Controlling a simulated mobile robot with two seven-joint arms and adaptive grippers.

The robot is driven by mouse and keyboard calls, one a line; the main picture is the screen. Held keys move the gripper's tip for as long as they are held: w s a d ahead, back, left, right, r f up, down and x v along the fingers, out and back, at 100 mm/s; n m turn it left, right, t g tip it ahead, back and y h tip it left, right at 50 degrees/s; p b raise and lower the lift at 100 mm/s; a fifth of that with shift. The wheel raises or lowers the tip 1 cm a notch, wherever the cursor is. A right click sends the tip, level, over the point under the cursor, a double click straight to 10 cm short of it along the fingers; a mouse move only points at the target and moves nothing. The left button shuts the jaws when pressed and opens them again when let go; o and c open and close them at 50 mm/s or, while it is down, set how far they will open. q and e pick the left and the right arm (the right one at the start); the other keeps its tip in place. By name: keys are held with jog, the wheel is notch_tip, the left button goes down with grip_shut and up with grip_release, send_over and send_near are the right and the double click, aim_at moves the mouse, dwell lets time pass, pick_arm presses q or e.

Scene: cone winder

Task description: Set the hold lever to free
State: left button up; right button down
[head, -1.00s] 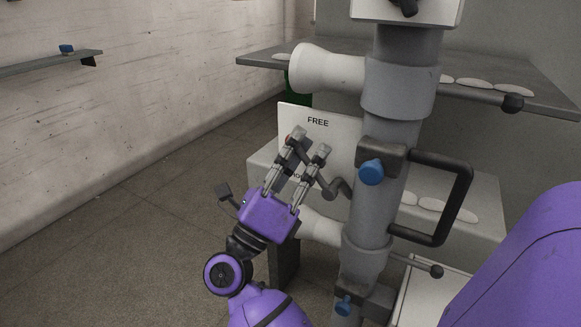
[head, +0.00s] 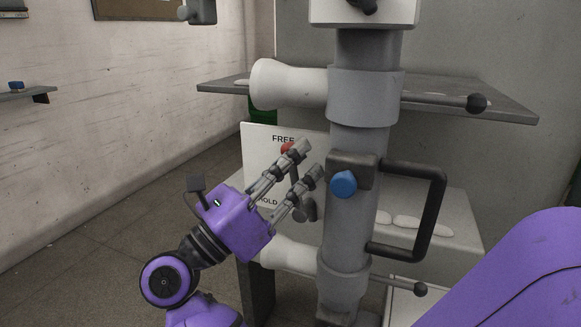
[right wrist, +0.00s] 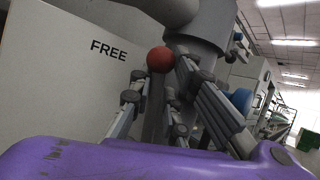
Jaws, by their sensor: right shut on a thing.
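The hold lever is a dark arm with a red ball knob (head: 287,149) in front of a white plate (head: 257,170) marked FREE above and HOLD below. Its knob is just under the word FREE in the head view, and the arm runs down to a pivot by the grey column. My right gripper (head: 305,160) is shut on the lever, its fingers partly hiding it. In the right wrist view the red knob (right wrist: 160,60) stands beyond the fingers, right of the word FREE, with the lever arm between them. My left gripper is not in view.
A grey column (head: 352,225) stands right of the lever, with a blue knob (head: 343,184) and a black loop handle (head: 436,205). White cones stick out left of it above and below the plate. A grey shelf (head: 500,105) crosses behind. Floor at left is clear.

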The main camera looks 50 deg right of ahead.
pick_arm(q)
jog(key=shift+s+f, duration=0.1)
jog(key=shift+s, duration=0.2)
pick_arm(e)
jog(key=shift+r, duration=0.35)
jog(key=c, duration=1.8)
grip_release()
jog(key=shift+s, duration=0.1)
jog(key=shift+c, duration=0.2)
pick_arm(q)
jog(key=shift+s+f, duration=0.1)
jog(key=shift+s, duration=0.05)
pick_arm(e)
jog(key=shift+f, duration=0.1)
jog(key=shift+f, duration=0.15)
jog(key=shift+a+f, duration=0.15)
jog(key=shift+a, duration=0.15)
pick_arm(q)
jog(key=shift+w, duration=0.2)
pick_arm(e)
jog(key=v, duration=0.7)
jog(key=shift+a, duration=0.15)
